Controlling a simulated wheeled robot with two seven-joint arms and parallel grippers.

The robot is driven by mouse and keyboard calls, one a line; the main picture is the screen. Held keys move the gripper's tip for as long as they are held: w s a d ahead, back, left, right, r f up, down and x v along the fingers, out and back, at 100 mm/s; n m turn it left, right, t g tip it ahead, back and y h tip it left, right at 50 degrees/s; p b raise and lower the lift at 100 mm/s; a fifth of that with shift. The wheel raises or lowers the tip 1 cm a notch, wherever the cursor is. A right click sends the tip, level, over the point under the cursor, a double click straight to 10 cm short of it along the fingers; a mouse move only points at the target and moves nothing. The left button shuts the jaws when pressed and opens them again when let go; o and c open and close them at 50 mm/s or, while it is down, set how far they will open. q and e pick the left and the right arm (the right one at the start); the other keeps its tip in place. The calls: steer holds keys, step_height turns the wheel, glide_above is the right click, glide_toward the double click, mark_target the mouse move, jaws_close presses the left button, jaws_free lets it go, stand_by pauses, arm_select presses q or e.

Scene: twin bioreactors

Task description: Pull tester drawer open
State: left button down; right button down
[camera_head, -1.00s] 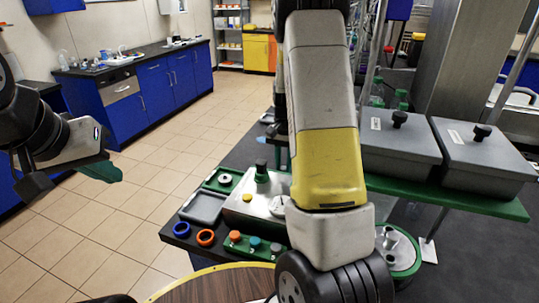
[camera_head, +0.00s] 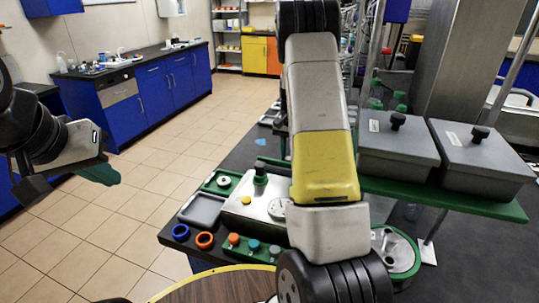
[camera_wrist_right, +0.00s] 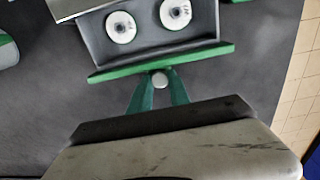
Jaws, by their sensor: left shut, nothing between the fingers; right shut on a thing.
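The tester drawer (camera_wrist_right: 150,42) shows in the right wrist view as a grey tray with two round white pieces in it and a green front strip (camera_wrist_right: 162,60). In the head view my right arm hides that gripper. My left gripper (camera_head: 100,174) is shut and empty at the left, over the floor.
A silver device (camera_head: 245,205) with a yellow button stands left of my right arm. Orange (camera_head: 204,240) and blue (camera_head: 180,232) rings lie near the bench edge. Two grey lidded boxes (camera_head: 398,148) (camera_head: 480,152) stand on a green shelf at right. The tiled floor at left is clear.

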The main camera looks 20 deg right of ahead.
steer(key=w+d, duration=0.2)
steer(key=w, duration=0.1)
steer(key=shift+w+d, duration=0.3)
steer(key=c, duration=1.2)
jaws_free()
steer(key=shift+c, duration=0.2)
steer(key=shift+r, duration=0.1)
step_height(320, 180, up, 8)
steer(key=shift+f, duration=0.2)
